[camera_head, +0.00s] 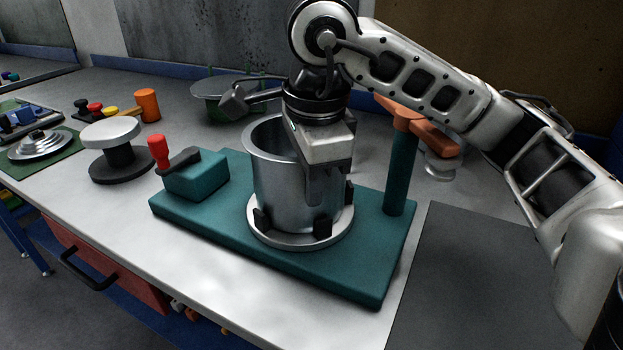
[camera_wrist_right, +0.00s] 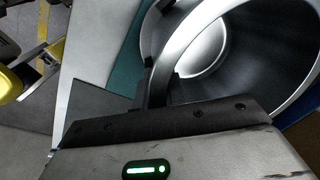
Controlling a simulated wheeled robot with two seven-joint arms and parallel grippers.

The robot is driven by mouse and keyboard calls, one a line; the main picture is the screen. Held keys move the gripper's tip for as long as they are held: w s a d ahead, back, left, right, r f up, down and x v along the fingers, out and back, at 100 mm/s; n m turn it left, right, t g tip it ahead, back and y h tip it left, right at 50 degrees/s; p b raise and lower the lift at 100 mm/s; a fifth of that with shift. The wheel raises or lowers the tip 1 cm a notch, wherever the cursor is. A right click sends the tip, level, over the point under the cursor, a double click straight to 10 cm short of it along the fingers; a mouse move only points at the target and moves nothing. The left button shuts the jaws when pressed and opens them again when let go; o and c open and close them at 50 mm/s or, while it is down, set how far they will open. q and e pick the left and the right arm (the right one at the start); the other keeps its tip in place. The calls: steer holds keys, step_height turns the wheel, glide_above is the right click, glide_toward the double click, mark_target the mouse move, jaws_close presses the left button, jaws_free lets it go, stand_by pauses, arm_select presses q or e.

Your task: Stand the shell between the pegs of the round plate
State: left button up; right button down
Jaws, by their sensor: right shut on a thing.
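The shell (camera_head: 275,190) is an open silver metal cylinder with a flared rim. It is upright over the round plate (camera_head: 262,238), inside the ring of black pegs (camera_head: 262,219). Its lower edge looks down at the plate, but I cannot tell whether it touches. My right gripper (camera_head: 318,190) comes down from above and is shut on the shell's wall at its right side. In the right wrist view the shell's rim and inside (camera_wrist_right: 235,50) show just beyond the jaws (camera_wrist_right: 155,92). The far pegs are mostly hidden behind the shell. My left gripper is out of view.
The plate sits on a teal base (camera_head: 340,275) with a red-handled clamp block (camera_head: 195,175) at left and a post with an orange arm (camera_head: 402,160) at right. A white-topped spool (camera_head: 112,133) stands further left. A dark mat (camera_head: 480,280) lies bare at right.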

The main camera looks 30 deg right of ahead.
steer(key=c, duration=1.4)
jaws_free()
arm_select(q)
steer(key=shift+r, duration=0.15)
